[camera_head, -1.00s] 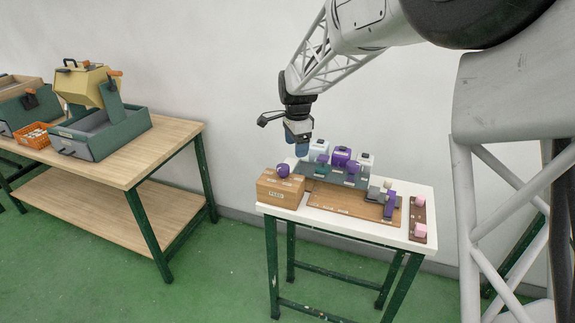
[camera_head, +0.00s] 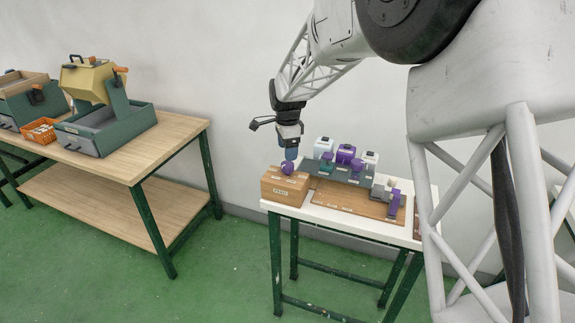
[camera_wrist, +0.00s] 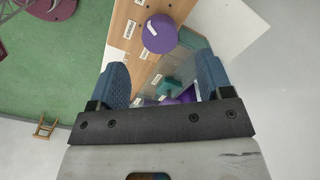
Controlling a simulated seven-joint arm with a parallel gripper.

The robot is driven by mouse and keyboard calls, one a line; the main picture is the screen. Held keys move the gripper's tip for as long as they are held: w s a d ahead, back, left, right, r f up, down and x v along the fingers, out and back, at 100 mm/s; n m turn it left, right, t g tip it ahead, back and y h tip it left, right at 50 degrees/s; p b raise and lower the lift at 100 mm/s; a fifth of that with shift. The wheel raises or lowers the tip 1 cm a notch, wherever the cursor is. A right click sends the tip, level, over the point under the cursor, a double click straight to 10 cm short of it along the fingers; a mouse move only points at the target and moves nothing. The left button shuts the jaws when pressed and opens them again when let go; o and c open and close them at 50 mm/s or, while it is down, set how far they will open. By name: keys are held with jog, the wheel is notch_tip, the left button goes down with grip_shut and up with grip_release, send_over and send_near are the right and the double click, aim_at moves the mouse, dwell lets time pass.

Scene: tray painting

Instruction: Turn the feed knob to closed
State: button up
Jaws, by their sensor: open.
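The feed knob (camera_head: 288,167) is a round purple knob on top of a wooden box labelled FEED (camera_head: 284,187), at the left end of the white table. In the wrist view the knob (camera_wrist: 160,36) shows from above with a white pointer mark, between two small labels on the wood that I cannot read surely. My gripper (camera_head: 290,153) is just above and beside the knob in the head view. In the wrist view its two blue fingers (camera_wrist: 162,82) are spread apart with nothing between them, and the knob lies beyond their tips.
Behind the box, a grey rack (camera_head: 345,174) holds several white and purple containers. A wooden board (camera_head: 350,203) with a purple-and-grey device (camera_head: 393,201) lies in front. A wooden bench (camera_head: 150,152) with green and yellow equipment stands left, across a gap.

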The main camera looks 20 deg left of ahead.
aim_at(287, 164)
jog(key=shift+f, duration=3.25)
jog(key=shift+c, duration=0.5)
jog(key=c, duration=0.8)
